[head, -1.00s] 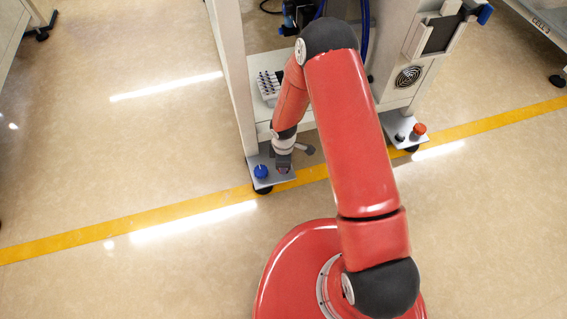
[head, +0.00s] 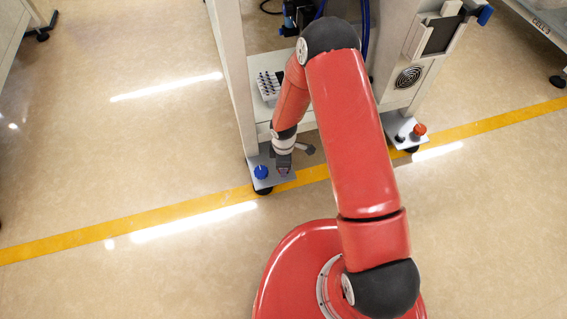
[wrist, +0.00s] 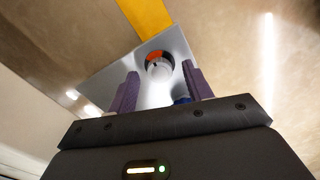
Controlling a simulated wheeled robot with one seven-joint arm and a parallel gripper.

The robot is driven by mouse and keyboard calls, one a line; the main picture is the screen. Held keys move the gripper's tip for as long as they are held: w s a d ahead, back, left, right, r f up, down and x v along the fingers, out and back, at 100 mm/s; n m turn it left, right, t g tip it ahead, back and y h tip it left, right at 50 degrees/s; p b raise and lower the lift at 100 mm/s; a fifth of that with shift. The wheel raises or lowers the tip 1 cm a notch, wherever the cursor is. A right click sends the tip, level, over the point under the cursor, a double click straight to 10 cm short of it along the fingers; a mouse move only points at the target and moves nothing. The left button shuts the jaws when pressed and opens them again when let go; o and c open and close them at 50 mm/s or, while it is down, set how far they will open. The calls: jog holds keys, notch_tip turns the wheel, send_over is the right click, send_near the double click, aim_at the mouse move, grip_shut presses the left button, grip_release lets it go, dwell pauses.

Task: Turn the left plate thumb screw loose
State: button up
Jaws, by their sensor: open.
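The left plate (head: 266,184) is a grey metal foot plate at the lower left corner of the machine. A blue knob (head: 261,172) stands on it. My gripper (head: 284,173) is over the plate's right part, pointing down, and hides what lies below it. In the wrist view, the plate (wrist: 177,43) carries a round grey screw head (wrist: 158,68) with an orange and black ring around it. I take this for the thumb screw. It shows between the tips of my open gripper (wrist: 160,80), with no visible contact. The blue knob (wrist: 182,100) is partly hidden behind the gripper body.
A white rack (head: 268,86) stands on the machine's lower shelf. A yellow floor line (head: 130,224) runs past the plates. The floor to the left is clear.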

notch_tip(320, 180, up, 8)
jog(key=shift+f+p, duration=0.2)
jog(key=shift+p, duration=0.45)
